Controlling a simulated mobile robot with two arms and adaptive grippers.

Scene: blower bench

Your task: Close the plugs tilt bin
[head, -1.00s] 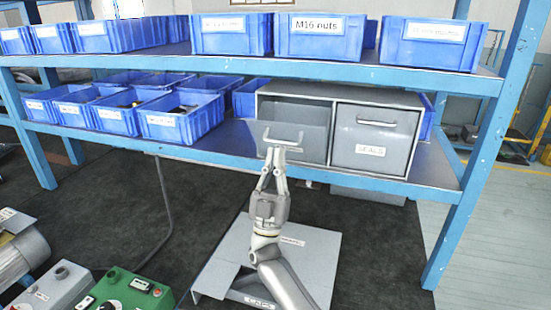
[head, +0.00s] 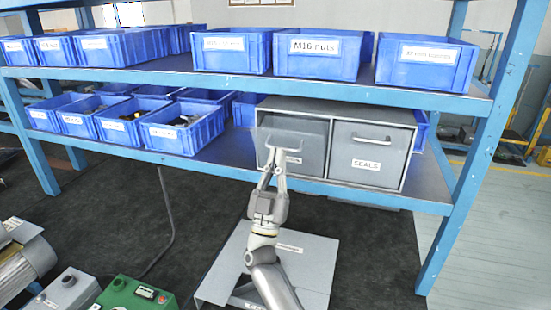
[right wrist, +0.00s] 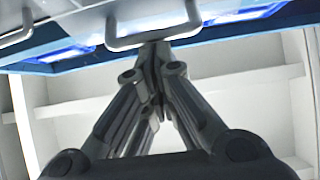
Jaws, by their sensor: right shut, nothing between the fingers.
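The left tilt bin (head: 305,143) sits in a grey cabinet (head: 338,110) on the lower shelf. Its front leans outward, with its handle lower than that of the SEALS bin beside it. Its label is partly covered and unreadable, so I cannot confirm that it is the plugs bin. My right gripper (head: 275,158) is shut and empty, with its tips at the bin's handle (head: 283,147). In the right wrist view the closed fingertips (right wrist: 153,48) are just under the handle (right wrist: 152,36); contact is unclear. My left gripper is not in view.
The SEALS bin (head: 368,155) is flush in the cabinet to the right. Blue bins (head: 181,131) stand left of the cabinet, and more, such as the M16 nuts bin (head: 318,58), on the shelf above. A blue post (head: 470,165) stands at the right. A grey plate (head: 315,270) lies below.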

